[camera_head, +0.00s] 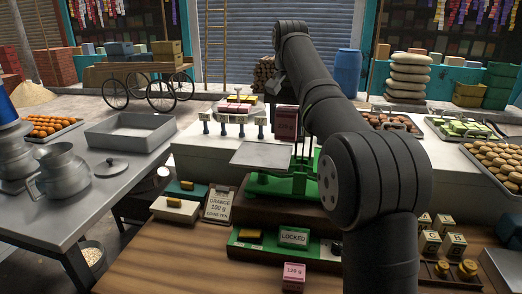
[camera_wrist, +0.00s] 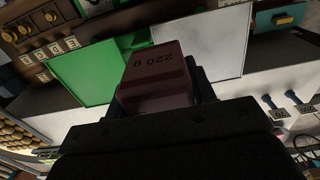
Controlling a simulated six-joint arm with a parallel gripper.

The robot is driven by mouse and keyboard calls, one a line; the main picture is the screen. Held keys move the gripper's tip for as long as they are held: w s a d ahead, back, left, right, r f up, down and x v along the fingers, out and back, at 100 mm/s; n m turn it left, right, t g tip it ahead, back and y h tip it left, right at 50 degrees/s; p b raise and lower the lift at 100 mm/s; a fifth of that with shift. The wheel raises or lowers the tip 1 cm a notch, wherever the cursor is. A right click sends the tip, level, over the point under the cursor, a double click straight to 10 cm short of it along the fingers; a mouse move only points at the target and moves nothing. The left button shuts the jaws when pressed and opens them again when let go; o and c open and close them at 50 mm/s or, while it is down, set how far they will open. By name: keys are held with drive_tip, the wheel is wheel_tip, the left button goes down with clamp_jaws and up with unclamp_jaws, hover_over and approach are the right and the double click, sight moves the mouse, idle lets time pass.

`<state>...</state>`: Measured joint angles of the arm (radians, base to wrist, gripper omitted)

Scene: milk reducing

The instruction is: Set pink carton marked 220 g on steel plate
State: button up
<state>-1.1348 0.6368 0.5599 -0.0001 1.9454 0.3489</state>
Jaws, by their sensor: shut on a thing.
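The dark pink carton marked 220 g (camera_wrist: 158,72) is between the fingers of my gripper (camera_wrist: 162,95), which is shut on it. In the head view the carton (camera_head: 286,122) hangs above and just behind the right side of the steel plate (camera_head: 258,157), apart from it. The steel plate is bare and sits on the left of the green scale. In the wrist view the steel plate (camera_wrist: 205,40) lies right of the carton and a green plate (camera_wrist: 85,72) lies left. My arm hides part of the gripper and the scale's right side in the head view.
A pink carton marked 120 g (camera_head: 293,275) stands at the front of the wooden counter, before a LOCKED sign (camera_head: 294,236). A clipboard reading ORANGE 100 g (camera_head: 219,204) stands at the left. Small blue-stemmed tags (camera_head: 224,125) stand behind the steel plate.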

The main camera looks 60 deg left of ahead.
hover_over(260, 161)
wheel_tip(260, 161, down, 4)
drive_tip(key=shift+w+f, duration=0.1)
drive_tip(key=shift+f, duration=2.05)
drive_tip(key=shift+f, duration=0.1)
drive_tip(key=o, duration=1.1)
drive_tip(key=shift+r, duration=3.85)
